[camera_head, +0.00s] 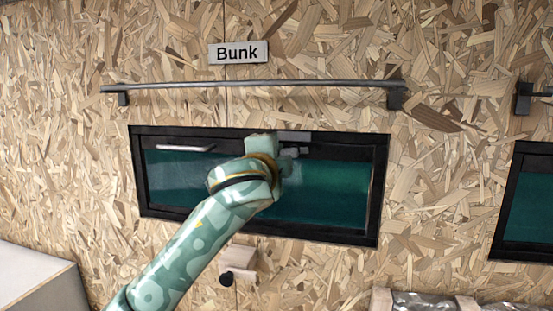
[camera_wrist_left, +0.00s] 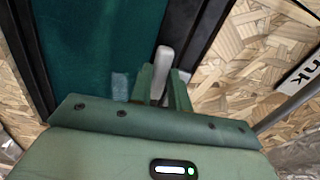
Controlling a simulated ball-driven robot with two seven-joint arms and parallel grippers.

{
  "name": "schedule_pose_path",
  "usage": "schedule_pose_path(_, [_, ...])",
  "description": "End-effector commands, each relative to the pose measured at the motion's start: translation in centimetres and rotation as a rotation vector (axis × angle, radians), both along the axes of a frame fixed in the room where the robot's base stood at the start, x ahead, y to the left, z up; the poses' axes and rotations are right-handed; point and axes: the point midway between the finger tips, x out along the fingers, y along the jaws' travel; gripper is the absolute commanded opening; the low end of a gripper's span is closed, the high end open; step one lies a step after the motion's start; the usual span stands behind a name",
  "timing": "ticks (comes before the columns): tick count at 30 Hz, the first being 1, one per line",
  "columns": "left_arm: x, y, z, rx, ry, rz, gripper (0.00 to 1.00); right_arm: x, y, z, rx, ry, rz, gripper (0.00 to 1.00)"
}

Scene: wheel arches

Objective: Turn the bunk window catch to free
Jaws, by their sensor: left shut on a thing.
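The bunk window (camera_head: 330,195) is a dark-framed teal pane in the chipboard wall, under a "Bunk" label (camera_head: 238,52). My left arm reaches up across it from the lower left. My left gripper (camera_head: 290,150) is at the top rail, right of the middle, and partly hidden behind my wrist. In the left wrist view, my left gripper (camera_wrist_left: 163,88) is shut on a light grey lever, the window catch (camera_wrist_left: 162,60), whose rounded end sticks out beyond the fingers. How far the catch is turned cannot be told. My right gripper is not in view.
A thin rail (camera_head: 250,86) runs above the window on dark brackets. A pale bar (camera_head: 185,148) shows at the window's upper left. A small wooden block with a dark knob (camera_head: 238,265) is below. Another dark-framed window (camera_head: 525,205) is at right.

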Motion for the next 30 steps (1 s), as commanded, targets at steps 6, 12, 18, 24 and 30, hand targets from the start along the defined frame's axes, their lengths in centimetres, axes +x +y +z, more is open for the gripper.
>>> schedule_pose_path(6, [-0.01, -0.06, 0.18, 0.08, -0.015, -0.001, 0.0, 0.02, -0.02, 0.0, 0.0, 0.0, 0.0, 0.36])
schedule_pose_path(12, [0.0, -0.06, 0.25, 0.108, -0.02, -0.001, 0.0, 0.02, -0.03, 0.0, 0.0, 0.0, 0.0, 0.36])
schedule_pose_path(18, [0.0, -0.06, 0.25, 0.114, -0.021, -0.001, 0.0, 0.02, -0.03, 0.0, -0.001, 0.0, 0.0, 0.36])
schedule_pose_path(24, [0.0, -0.06, 0.24, 0.114, -0.021, -0.001, 0.0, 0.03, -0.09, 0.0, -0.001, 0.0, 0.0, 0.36])
schedule_pose_path(30, [0.0, -0.05, 0.26, 0.112, -0.02, -0.001, 0.4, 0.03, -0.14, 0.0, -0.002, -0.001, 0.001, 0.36])
